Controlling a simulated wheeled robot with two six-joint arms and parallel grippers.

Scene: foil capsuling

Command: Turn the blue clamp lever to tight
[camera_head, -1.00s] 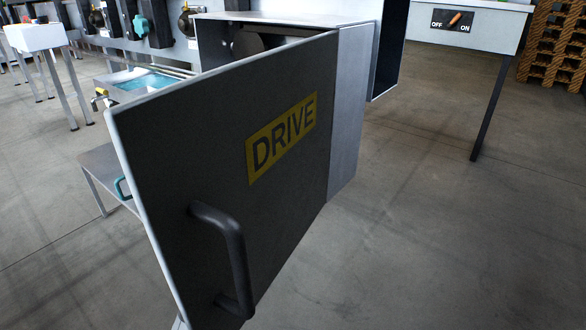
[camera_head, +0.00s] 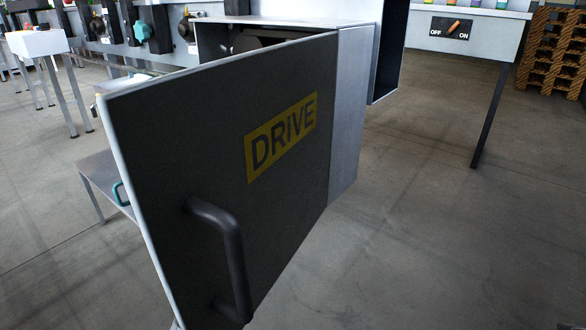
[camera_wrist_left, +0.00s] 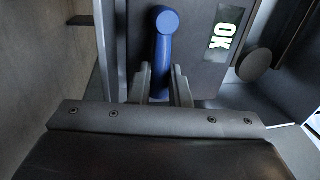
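The blue clamp lever (camera_wrist_left: 163,45) shows in the left wrist view, a rounded blue bar with a knob-like end. My left gripper (camera_wrist_left: 161,78) has a grey finger on each side of the lever, close against it, and looks shut on it. The lever's lower part is hidden behind the gripper. An OK label (camera_wrist_left: 229,28) is on the dark panel to the right of the lever. In the head view the open DRIVE door (camera_head: 200,150) hides the lever and my left arm. My right gripper is in neither view.
The DRIVE door, with a black handle (camera_head: 232,255), fills the middle of the head view. The cabinet (camera_head: 350,110) stands behind it. An OFF/ON switch (camera_head: 452,28) is on a bench at the upper right. The floor (camera_head: 430,240) to the right is clear.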

